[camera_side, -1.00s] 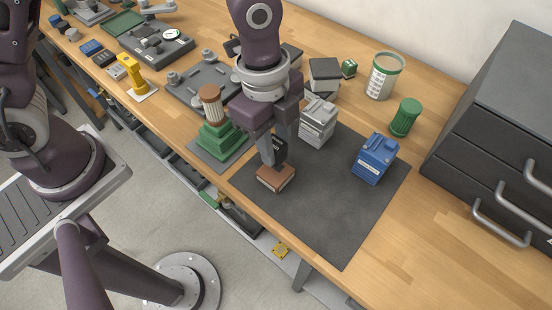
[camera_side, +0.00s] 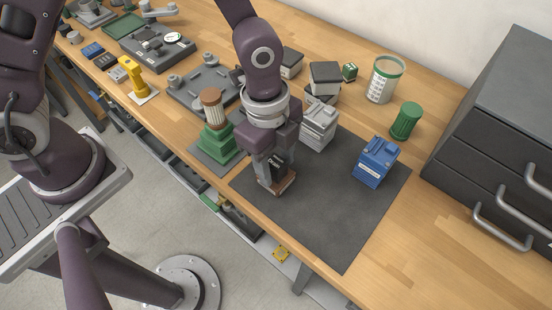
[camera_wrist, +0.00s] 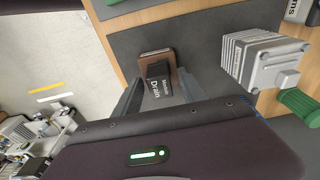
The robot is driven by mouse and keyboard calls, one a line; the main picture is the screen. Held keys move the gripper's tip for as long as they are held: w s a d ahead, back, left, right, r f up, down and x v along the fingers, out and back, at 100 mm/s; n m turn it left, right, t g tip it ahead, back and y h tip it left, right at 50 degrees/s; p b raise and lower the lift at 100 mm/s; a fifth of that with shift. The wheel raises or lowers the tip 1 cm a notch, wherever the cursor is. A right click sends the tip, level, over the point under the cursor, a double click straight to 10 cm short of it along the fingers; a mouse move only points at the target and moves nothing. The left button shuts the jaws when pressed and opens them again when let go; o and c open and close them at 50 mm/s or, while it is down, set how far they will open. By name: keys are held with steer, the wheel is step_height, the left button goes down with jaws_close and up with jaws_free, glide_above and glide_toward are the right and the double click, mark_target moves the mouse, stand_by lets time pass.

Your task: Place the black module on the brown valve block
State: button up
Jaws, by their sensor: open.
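The black module (camera_side: 278,163), labelled "Drain", stands on the brown valve block (camera_side: 284,186) near the front left of the dark mat. In the wrist view the module (camera_wrist: 158,82) covers much of the block, whose brown edge (camera_wrist: 155,54) shows beyond it. My gripper (camera_side: 274,175) is low over the block with its fingers on either side of the module. The wrist view shows the fingers (camera_wrist: 158,92) open around it. The module's underside and its exact seating on the block are hidden.
A grey finned unit (camera_side: 318,127) and a blue unit (camera_side: 376,162) stand on the mat (camera_side: 325,215). A green stand with a ribbed filter (camera_side: 215,120) is close on the left. A green cylinder (camera_side: 406,120) and dark drawers (camera_side: 500,130) are to the right. The mat's front is clear.

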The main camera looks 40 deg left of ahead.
mark_target(270, 157)
step_height(270, 157, up, 12)
steer(key=a, duration=0.2)
steer(key=s+a+r+n+t, duration=0.2)
steer(key=s+a+r+n, duration=0.3)
steer(key=a+n, duration=0.3)
steer(key=s+a+r+n+t+y, duration=0.1)
steer(key=s+a+r+n+t, duration=0.2)
steer(key=s+a+r+n, duration=0.2)
steer(key=s+a+n, duration=0.2)
steer(key=a+n, duration=0.2)
steer(key=n, duration=0.1)
steer(key=shift+r+t, duration=0.3)
steer(key=shift+r, duration=0.1)
